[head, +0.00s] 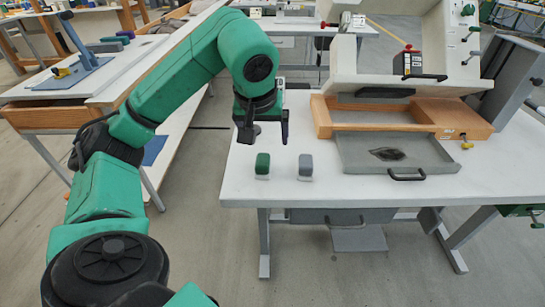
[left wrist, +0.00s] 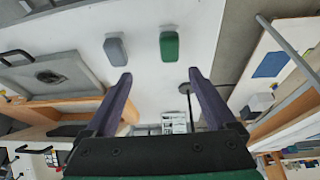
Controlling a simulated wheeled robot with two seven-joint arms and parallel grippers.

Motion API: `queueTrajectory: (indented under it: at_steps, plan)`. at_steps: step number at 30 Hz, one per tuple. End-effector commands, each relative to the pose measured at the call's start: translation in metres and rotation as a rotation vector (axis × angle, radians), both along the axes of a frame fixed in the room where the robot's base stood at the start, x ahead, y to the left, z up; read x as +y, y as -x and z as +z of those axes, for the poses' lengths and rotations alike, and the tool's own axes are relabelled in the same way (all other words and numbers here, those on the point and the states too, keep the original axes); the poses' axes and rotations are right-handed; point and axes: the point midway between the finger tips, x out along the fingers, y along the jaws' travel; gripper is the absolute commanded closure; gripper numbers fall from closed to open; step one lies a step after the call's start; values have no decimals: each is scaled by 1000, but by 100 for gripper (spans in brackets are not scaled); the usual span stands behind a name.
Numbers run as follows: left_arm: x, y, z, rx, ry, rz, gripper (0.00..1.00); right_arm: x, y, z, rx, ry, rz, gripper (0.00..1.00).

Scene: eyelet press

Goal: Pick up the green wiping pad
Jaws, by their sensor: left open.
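The green wiping pad (head: 262,164) stands near the front edge of the white table, at its left part. In the left wrist view the green pad (left wrist: 169,46) lies beyond the fingertips, roughly in line with the gap between them. A grey pad (head: 306,167) stands just right of it, and also shows in the left wrist view (left wrist: 116,51). My left gripper (head: 264,137) is open and empty, fingers pointing down, and appears above and behind the green pad, apart from it. My right gripper is not in view.
Right of the pads lies a grey tray (head: 357,165) with a handle and a dark patch. Behind it stands a wooden-framed press base (head: 460,115) with a beige machine head (head: 445,40). Another bench is at left. The table around the pads is clear.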

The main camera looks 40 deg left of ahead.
Motion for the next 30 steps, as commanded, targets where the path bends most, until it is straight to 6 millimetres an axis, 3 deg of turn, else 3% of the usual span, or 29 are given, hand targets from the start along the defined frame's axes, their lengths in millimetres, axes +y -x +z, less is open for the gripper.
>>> queueTrajectory:
  at_steps: [2, 5, 10, 17, 21, 24, 30]
  plan:
    - [14, 4, -3, 20, -45, 18, 10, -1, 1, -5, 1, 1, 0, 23]
    - [19, -1, -26, 28, -48, 18, 10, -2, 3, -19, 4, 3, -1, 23]
    - [28, -15, -65, 27, -48, 17, 10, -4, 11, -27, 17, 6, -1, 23]
    - [34, -26, -95, 24, -44, 15, 10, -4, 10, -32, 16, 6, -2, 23]
    - [39, -33, -121, 26, -43, 15, 10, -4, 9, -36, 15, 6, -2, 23]
    - [41, -37, -131, 23, -43, 14, 10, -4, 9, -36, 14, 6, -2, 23]
    - [41, -38, -132, 21, -43, 14, 10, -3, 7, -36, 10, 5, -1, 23]
